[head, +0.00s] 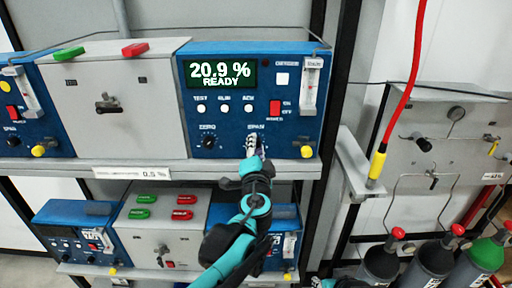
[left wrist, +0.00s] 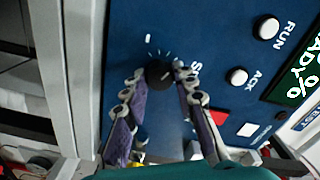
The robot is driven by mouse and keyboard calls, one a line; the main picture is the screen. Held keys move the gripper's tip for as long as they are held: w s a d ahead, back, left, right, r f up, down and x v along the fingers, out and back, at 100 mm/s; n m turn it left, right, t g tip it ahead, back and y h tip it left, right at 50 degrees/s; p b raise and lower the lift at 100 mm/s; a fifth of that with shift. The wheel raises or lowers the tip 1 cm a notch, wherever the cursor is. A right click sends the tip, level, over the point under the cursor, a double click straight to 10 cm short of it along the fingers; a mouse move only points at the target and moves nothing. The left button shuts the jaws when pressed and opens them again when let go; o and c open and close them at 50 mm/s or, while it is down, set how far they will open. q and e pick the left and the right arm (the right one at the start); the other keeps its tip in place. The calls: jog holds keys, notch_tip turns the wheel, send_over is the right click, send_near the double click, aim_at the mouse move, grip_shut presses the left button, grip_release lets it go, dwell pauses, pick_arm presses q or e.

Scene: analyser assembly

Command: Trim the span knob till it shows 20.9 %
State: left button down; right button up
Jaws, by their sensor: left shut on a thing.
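The oxygen analyser (head: 229,115) is a blue-fronted box on the upper shelf. Its green display (head: 221,73) reads 20.9 % READY. My left gripper (head: 256,146) is at the span knob, below the right part of the button row, and hides the knob in the head view. In the left wrist view the black span knob (left wrist: 157,72) sits between the two fingertips of the left gripper (left wrist: 156,78), which is shut on it.
The zero knob (head: 209,143) is left of the span knob. A red power switch (head: 275,107), a flowmeter (head: 311,86) and a yellow fitting (head: 306,152) are to the right. Gas cylinders (head: 430,262) and a red hose (head: 403,85) stand farther right.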

dwell(0.4)
pick_arm(q)
jog(key=c, duration=1.2)
grip_release()
jog(key=s, duration=1.2)
